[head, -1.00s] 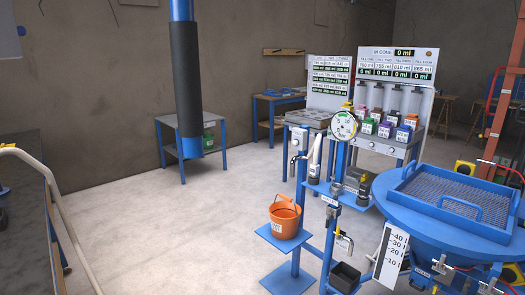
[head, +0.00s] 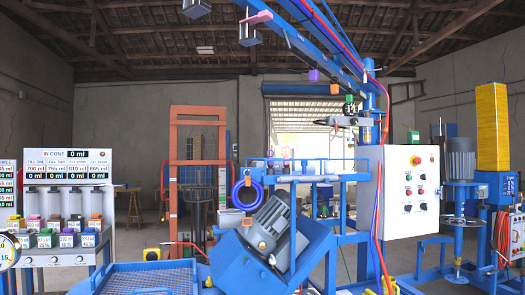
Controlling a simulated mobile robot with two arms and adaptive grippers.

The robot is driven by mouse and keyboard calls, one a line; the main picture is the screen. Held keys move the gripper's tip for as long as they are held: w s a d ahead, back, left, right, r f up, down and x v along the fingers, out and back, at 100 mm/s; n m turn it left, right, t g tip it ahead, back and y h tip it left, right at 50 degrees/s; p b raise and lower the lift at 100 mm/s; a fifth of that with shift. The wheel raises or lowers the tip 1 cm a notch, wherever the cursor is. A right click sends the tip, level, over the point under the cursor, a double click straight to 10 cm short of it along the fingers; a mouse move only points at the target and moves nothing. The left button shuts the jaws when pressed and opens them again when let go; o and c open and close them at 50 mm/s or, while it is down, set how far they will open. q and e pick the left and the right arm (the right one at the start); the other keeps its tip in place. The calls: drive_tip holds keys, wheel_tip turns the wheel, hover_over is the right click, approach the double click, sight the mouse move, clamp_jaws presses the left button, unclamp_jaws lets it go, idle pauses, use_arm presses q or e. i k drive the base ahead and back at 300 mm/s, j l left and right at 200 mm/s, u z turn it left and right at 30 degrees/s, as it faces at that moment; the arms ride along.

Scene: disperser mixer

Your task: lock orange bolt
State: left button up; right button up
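I cannot pick out the orange bolt for certain. A small orange piece (head: 247,222) shows beside the grey motor (head: 271,226) on the tilted blue housing (head: 312,250). Another small orange piece (head: 334,89) shows up by the blue overhead beam. Both are too small to tell whether either is a bolt, or locked. Neither of my grippers is in view.
A blue mesh-topped tray (head: 150,280) lies at the lower left. A dispensing rack (head: 70,185) with colored containers stands at the left, an orange frame (head: 174,170) behind. A white control cabinet (head: 399,190) stands right of center, with a yellow column (head: 491,130) farther right.

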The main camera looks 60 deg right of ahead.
sight(386, 130)
drive_tip(key=z, duration=2.85)
drive_tip(key=i+l, duration=0.1)
drive_tip(key=i, duration=1.45)
drive_tip(key=i+l+u, duration=0.1)
drive_tip(key=i, duration=0.65)
drive_tip(key=i+l, duration=0.2)
drive_tip(key=i, duration=0.6)
